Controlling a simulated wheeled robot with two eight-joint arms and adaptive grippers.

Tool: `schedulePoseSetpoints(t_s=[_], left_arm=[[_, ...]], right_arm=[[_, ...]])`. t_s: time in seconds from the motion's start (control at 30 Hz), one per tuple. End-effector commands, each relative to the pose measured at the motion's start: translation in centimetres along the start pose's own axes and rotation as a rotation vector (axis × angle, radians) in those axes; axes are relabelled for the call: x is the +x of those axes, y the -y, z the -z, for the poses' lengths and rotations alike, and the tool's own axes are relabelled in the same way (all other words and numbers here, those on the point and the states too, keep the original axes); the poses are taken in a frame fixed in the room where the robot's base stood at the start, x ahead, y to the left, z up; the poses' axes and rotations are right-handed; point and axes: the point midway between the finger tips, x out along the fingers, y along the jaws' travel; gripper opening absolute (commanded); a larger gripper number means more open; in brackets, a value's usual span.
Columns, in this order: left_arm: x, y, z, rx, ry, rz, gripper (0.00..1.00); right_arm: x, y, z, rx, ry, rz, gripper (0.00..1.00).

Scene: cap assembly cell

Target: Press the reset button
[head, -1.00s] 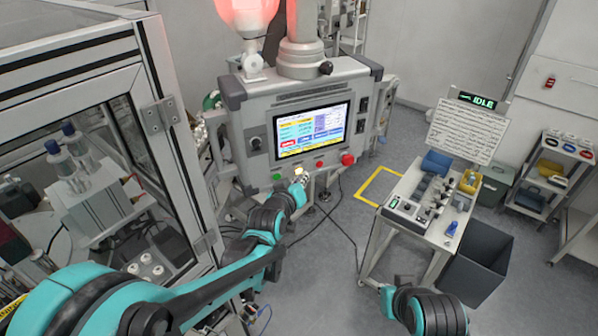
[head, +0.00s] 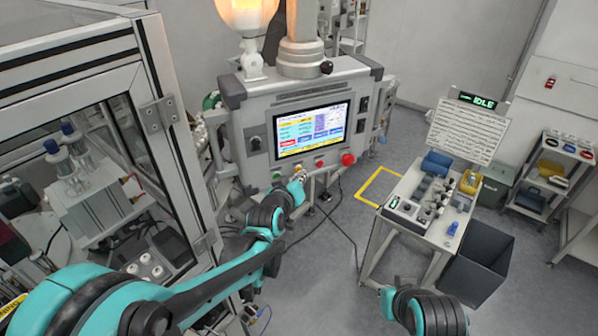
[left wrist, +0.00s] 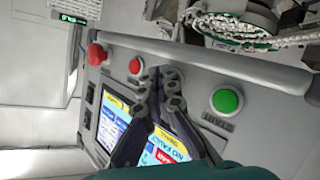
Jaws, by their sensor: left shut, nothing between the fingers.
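The control panel (head: 235,125) stands ahead with a lit screen and a row of buttons below it. My left gripper (head: 299,173) is shut and empty at this row, between the green button (head: 277,176) and the small red button (head: 319,164). In the left wrist view my closed fingertips (left wrist: 163,76) are against or just in front of the panel, between the green button (left wrist: 226,101) and the red button (left wrist: 135,65). Contact cannot be told. My right gripper is not visible, only part of that arm.
A large red mushroom button (head: 347,159) sits right of the small red one. A glazed machine enclosure (head: 160,120) stands close on the left. A work table (head: 405,220) with a sign reading IDLE is to the right. Open floor lies between panel and table.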

Motion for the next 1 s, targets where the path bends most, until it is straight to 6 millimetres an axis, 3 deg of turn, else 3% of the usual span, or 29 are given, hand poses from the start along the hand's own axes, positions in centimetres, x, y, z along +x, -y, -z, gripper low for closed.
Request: schedulePoseSetpoints(t_s=[0.47, 1.0], left_arm=[[-0.7, -0.5, -0.5, 0.001, 0.0, 0.0, 0.0], [-4.3, -3.2, -3.2, 0.002, 0.002, -0.002, 0.0]], right_arm=[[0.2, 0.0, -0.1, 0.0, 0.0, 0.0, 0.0], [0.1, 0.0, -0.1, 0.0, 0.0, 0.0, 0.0]])
